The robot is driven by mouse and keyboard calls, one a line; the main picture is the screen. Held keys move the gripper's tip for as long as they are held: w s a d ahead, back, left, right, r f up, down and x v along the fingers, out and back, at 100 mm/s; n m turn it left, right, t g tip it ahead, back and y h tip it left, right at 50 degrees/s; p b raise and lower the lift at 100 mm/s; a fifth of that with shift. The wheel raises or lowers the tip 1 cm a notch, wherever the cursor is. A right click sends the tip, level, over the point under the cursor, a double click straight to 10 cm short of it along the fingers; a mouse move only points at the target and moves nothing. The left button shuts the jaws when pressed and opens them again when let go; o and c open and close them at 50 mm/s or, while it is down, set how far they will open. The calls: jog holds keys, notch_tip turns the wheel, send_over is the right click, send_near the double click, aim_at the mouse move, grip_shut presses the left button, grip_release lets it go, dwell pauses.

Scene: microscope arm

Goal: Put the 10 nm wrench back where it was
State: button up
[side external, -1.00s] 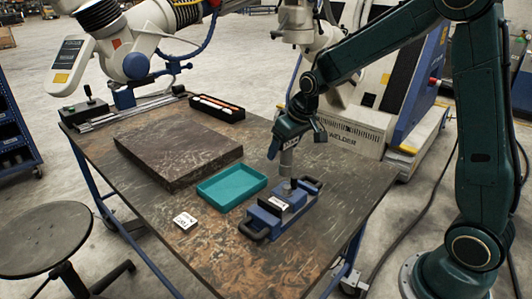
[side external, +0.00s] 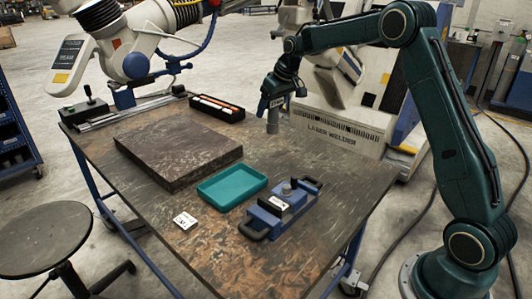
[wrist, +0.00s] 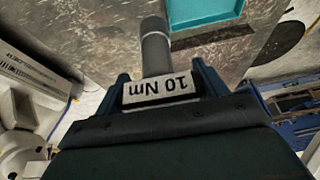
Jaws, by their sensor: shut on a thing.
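My gripper (side external: 274,90) is shut on the 10 Nm wrench and holds it above the back right part of the table. The wrench (side external: 273,120) is a grey cylinder hanging down from the jaws, apart from the blue fixture. In the wrist view, the grey wrench shaft (wrist: 155,48) and its white label reading "10 Nm" (wrist: 162,89) show between the jaws (wrist: 163,85), upside down. The blue fixture (side external: 280,208) with two handles lies on the table, below and in front of the gripper.
A teal tray (side external: 232,187) lies left of the fixture, with a dark slab (side external: 180,145) further left. A black box with tools (side external: 217,108) stands at the back edge. A white tag (side external: 185,220) lies in front. A laser welder (side external: 345,135) stands behind the table.

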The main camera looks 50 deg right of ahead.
jog(key=shift+w+d+r, duration=0.25)
jog(key=shift+w+d, duration=0.2)
jog(key=shift+d, duration=0.4)
jog(key=shift+w+d+r, duration=0.3)
jog(key=shift+w+d, duration=0.2)
jog(key=shift+d, duration=0.3)
jog(key=shift+w+d+r, duration=0.25)
jog(key=shift+w+d, duration=0.2)
jog(key=shift+d, duration=0.4)
notch_tip(320, 180, down, 20)
jog(key=shift+f, duration=0.15)
jog(key=o, duration=1.3)
jog(key=shift+f, duration=0.1)
jog(key=shift+c, duration=0.2)
jog(key=v, duration=1.2)
jog(key=shift+a+r, duration=0.15)
jog(key=shift+r, duration=0.1)
